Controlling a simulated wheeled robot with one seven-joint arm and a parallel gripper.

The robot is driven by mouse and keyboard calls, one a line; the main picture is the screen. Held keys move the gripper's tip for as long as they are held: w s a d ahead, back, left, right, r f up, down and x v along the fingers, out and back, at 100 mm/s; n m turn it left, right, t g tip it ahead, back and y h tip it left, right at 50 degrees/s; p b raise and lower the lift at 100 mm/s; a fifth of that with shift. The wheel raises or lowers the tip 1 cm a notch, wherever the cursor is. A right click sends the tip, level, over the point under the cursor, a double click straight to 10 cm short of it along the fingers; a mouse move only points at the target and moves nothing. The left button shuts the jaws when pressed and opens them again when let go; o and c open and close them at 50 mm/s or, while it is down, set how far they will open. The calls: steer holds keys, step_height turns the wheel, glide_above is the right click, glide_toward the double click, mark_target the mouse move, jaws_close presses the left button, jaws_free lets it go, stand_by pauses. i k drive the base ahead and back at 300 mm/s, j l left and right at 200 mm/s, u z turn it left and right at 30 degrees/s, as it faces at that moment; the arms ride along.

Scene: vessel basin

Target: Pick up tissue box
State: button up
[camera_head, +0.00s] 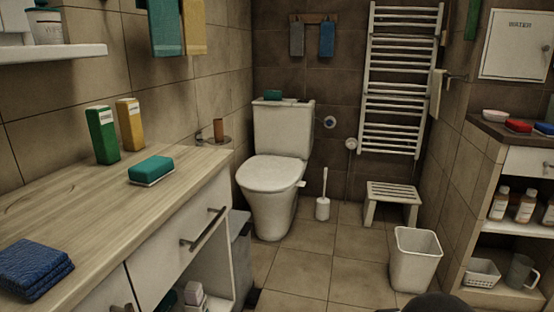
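I cannot single out a tissue box for certain. A small white box-like item (194,294) shows in the open cabinet under the counter at the lower left, partly cut off by the frame. A small green item (273,95) lies on the toilet tank, too small to identify. A tall green carton (102,135) and a tall yellow carton (130,125) stand upright on the wooden counter by the wall. A teal block (151,169) rests on a white base in front of them. My gripper is not in view.
The wooden counter (95,205) holds a folded blue cloth (33,268). The toilet (272,185) stands at the back, beside a white stool (391,193) and a bin (415,265). A shelf unit (500,240) is at right. The middle floor is clear.

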mark_target(268, 95)
steer(key=i+l+z, duration=0.1)
steer(key=i, duration=0.5)
steer(key=i+l, duration=0.2)
steer(key=i, duration=0.45)
steer(key=i+l+z, duration=0.15)
steer(key=i, duration=0.45)
steer(key=i+u, duration=0.4)
steer(key=i+l+u, duration=0.2)
steer(key=i+u, duration=0.2)
steer(key=i+l+u, duration=0.8)
